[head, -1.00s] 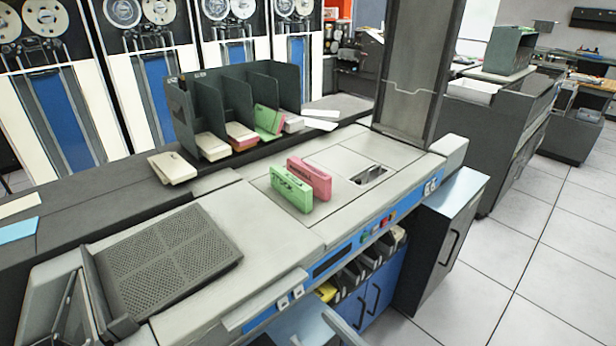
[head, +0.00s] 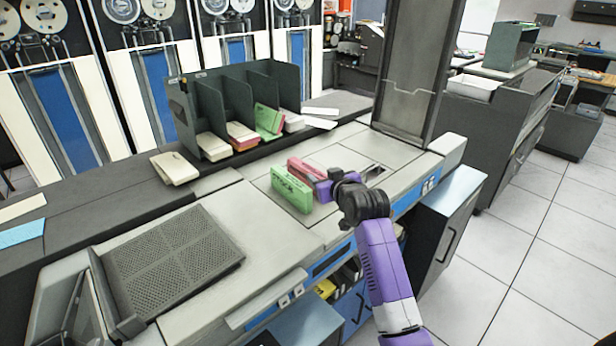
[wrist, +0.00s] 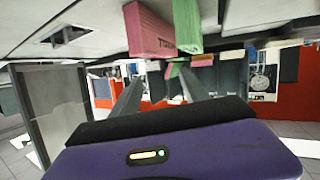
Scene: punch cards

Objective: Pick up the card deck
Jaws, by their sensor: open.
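Two card decks stand on edge side by side on the machine's light top, a green deck (head: 291,190) in front and a pink deck (head: 299,166) behind it. In the head view my gripper (head: 325,188) is at the right end of the decks and hides part of the pink one. In the wrist view, which is upside down, the pink deck (wrist: 148,32) and the green deck (wrist: 187,28) show at the top. My gripper (wrist: 159,76) is open there, with no deck between its fingers. Whether a finger touches a deck is unclear.
A dark divided rack (head: 190,110) with several more decks stands behind. A pale deck (head: 175,168) lies left of it. A perforated tray (head: 175,255) is at the front left. A recessed slot (head: 372,172) lies right of the decks. A tall dark column (head: 410,75) rises behind the slot.

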